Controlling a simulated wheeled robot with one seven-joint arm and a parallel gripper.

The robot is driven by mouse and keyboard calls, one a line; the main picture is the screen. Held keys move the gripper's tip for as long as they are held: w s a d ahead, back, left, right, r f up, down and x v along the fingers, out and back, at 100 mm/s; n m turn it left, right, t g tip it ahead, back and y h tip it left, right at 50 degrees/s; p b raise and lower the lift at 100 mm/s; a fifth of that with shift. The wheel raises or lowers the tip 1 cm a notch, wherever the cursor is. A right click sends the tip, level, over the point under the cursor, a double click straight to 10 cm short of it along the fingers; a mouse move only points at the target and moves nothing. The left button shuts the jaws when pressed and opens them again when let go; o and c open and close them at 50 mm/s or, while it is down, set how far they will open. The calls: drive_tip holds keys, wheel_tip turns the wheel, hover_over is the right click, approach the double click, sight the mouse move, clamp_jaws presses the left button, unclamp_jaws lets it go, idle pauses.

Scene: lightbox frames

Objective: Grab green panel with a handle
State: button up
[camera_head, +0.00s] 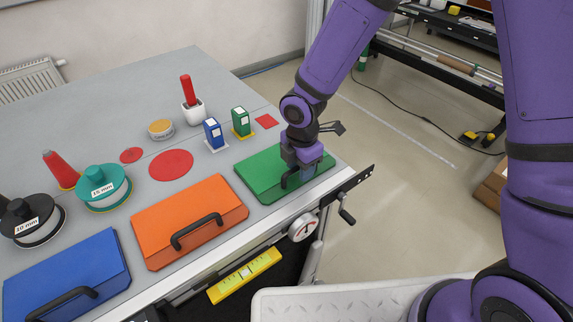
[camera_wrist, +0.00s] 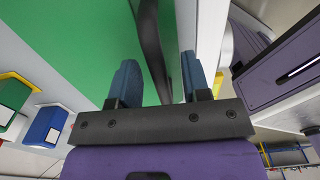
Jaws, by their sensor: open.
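The green panel (camera_head: 262,178) lies flat near the right end of the grey table. Its black handle shows partly under my gripper (camera_head: 297,176) in the head view. In the wrist view the green panel (camera_wrist: 70,40) fills the upper left, and its dark handle (camera_wrist: 152,50) runs down between the two blue fingertips (camera_wrist: 158,85). My gripper is open, with one finger on each side of the handle. I cannot tell whether a finger touches the handle.
An orange panel (camera_head: 165,212) and a blue panel (camera_head: 85,265) with black handles lie to the left. Behind the green panel stand a green box (camera_head: 241,122) and a blue box (camera_head: 213,134). A crank (camera_head: 345,208) and a gauge (camera_head: 303,227) are at the table's front edge.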

drive_tip(key=shift+f, duration=0.1)
clamp_jaws()
